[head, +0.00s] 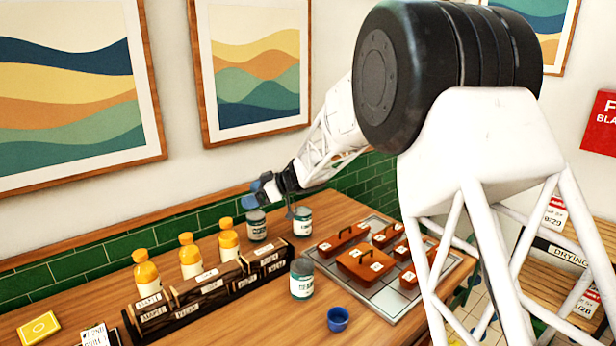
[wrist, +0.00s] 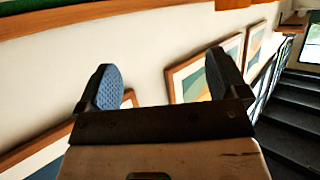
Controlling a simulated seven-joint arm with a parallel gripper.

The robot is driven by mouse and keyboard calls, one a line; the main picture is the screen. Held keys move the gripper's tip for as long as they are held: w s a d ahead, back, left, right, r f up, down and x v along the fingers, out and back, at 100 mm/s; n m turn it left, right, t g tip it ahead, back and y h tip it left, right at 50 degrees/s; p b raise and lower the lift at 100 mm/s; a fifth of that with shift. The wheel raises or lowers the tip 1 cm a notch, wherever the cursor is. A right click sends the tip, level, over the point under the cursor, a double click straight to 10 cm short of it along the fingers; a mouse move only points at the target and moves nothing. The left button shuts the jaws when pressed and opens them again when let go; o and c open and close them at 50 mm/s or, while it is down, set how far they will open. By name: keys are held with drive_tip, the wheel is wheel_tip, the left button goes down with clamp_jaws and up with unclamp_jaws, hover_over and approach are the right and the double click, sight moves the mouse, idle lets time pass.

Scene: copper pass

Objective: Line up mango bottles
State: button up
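Three orange bottles (head: 147,275) (head: 190,257) (head: 228,240) with orange caps stand upright in a slanted row at the left of the counter in the head view. Their lower parts are partly hidden by a dark wooden labelled rack (head: 209,287) in front of them. I cannot read their labels, so I cannot tell which are mango. My gripper (head: 264,191) is in the air above the back of the counter, above a grey jar and right of the bottles. In the wrist view my gripper (wrist: 165,82) has its blue-padded fingers wide apart, with nothing between them.
Labelled jars (head: 256,226) (head: 303,222) (head: 302,279) stand right of the bottles. A blue cup (head: 338,319) sits near the front. A metal tray (head: 327,265) holds several copper-coloured boxes. A yellow box (head: 39,327) lies at far left. Green tiles (head: 100,257) line the wall behind.

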drive_tip(key=w+d+r+m+t+h, duration=0.1)
drive_tip(key=w+d+m+t, duration=0.3)
drive_tip(key=d, duration=0.4)
drive_tip(key=w+d+r+m+t+h, duration=0.2)
drive_tip(key=w+d+m+t, duration=0.2)
drive_tip(key=d, duration=0.4)
drive_tip(key=shift+w+t, duration=0.15)
drive_tip(key=shift+t, duration=0.45)
drive_tip(key=shift+r, duration=0.15)
